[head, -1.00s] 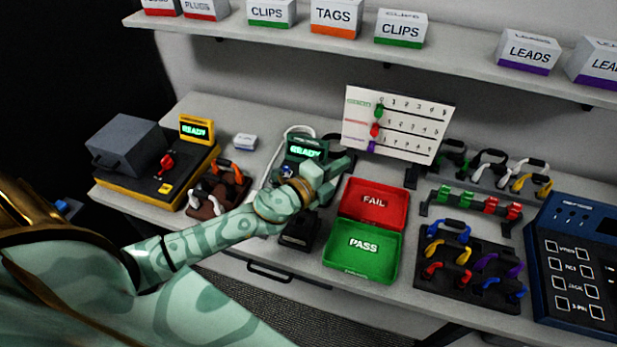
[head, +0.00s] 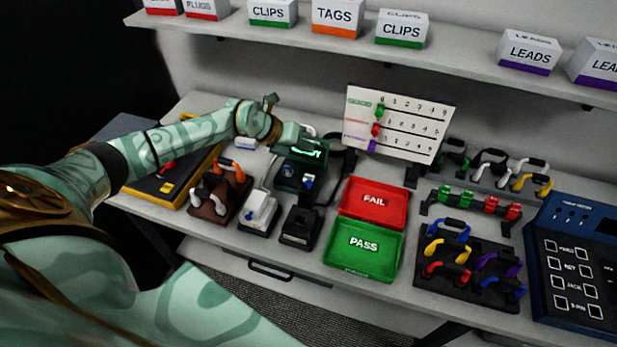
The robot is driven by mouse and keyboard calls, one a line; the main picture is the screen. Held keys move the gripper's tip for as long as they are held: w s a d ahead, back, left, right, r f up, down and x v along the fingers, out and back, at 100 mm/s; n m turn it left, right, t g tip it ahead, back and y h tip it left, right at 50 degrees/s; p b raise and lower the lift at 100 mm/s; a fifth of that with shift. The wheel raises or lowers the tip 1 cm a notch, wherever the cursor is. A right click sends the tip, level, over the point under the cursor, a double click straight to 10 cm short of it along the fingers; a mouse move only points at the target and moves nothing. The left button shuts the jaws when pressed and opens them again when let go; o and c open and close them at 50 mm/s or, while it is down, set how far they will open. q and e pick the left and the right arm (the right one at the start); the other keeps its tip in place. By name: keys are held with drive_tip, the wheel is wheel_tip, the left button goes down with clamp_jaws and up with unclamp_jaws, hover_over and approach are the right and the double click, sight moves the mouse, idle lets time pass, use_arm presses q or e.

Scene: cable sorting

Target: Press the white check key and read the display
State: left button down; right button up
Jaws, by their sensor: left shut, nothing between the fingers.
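My left gripper (head: 289,134) is shut and empty. It is above the back left part of the small dark green tester, in front of its upper edge. The tester's display (head: 307,150) glows green, but its text is partly covered and I can read only its end. A blue-topped part (head: 308,181) is on the tester below the display. A white-topped block (head: 260,212) stands on the table left of a black block (head: 300,226). I cannot tell which part is the white check key. My right gripper is not in view.
A red FAIL tray (head: 346,208) and a green PASS tray (head: 333,256) stand right of the tester. A brown rack (head: 207,209) with orange and white cables is to the left. A blue panel (head: 548,225) is at far right. A shelf (head: 450,60) runs above.

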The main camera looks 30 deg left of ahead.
sight(305, 179)
use_arm(q)
drive_tip(key=shift+f, duration=0.15)
wheel_tip(305, 179, down, 8)
drive_tip(key=b, duration=0.7)
drive_tip(key=shift+f, duration=0.25)
idle(1.4)
drive_tip(key=shift+f, duration=0.4)
drive_tip(key=shift+f+b, duration=0.4)
idle(0.6)
drive_tip(key=shift+r+p, duration=0.85)
